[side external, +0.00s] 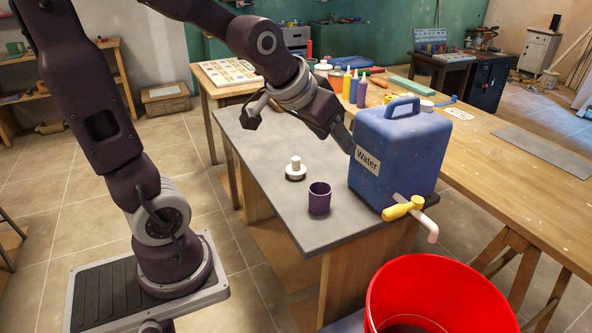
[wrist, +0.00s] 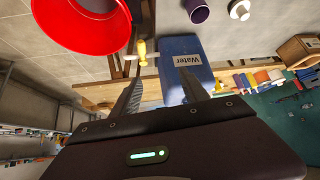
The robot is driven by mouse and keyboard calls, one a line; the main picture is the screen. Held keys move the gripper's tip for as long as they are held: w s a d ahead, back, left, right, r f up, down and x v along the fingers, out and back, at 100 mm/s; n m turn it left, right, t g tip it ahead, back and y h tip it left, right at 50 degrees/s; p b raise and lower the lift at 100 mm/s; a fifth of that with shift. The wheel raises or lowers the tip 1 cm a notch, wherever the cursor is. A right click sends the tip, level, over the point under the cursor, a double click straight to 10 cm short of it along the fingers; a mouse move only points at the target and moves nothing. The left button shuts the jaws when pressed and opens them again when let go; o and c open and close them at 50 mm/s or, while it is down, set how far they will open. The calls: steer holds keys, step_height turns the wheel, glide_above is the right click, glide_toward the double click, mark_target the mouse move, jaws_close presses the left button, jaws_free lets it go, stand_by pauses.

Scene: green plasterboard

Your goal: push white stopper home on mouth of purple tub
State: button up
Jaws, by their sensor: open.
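The purple tub (side external: 319,198) stands upright on the grey table top, its mouth facing up and uncovered. The white stopper (side external: 296,170) sits apart from it on the table, behind and to the left, with its narrow knob up and a dark edge around its base. In the wrist view the tub (wrist: 199,13) and stopper (wrist: 240,9) are at the top edge, partly cut off. My gripper (side external: 348,146) is above the table by the upper left of the blue water container, away from tub and stopper. In the wrist view its fingers (wrist: 160,90) are spread and empty.
The blue water container (side external: 405,145) with a yellow-handled tap (side external: 403,208) stands right of the tub, close to my gripper. A red bucket (side external: 440,285) is below the table's front. Bottles (side external: 354,88) stand behind. The table's left part is clear.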

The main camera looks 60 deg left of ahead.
steer(key=w+a+f+n+t+y, duration=0.1)
steer(key=w+a+f, duration=0.3)
steer(key=w+a, duration=0.15)
steer(key=w+a+f+n+y, duration=0.1)
steer(key=w+a+f, duration=0.25)
steer(key=a, duration=0.25)
steer(key=n+t+y, duration=0.1)
steer(key=n+y, duration=0.2)
steer(key=y, duration=0.1)
glide_above(294, 163)
steer(key=w+d, duration=0.1)
steer(key=d, duration=0.7)
step_height(294, 163, down, 13)
steer(key=s+a+f, duration=0.1)
steer(key=f, duration=0.1)
steer(key=s+a+f+n+y, duration=0.1)
steer(key=s+a+f, duration=0.1)
steer(key=s+a+f+y, duration=0.1)
steer(key=f, duration=0.1)
steer(key=shift+s+a+f+n, duration=0.2)
steer(key=shift+s+f+n, duration=0.05)
steer(key=shift+f+n, duration=0.05)
steer(key=x, duration=0.7)
jaws_close()
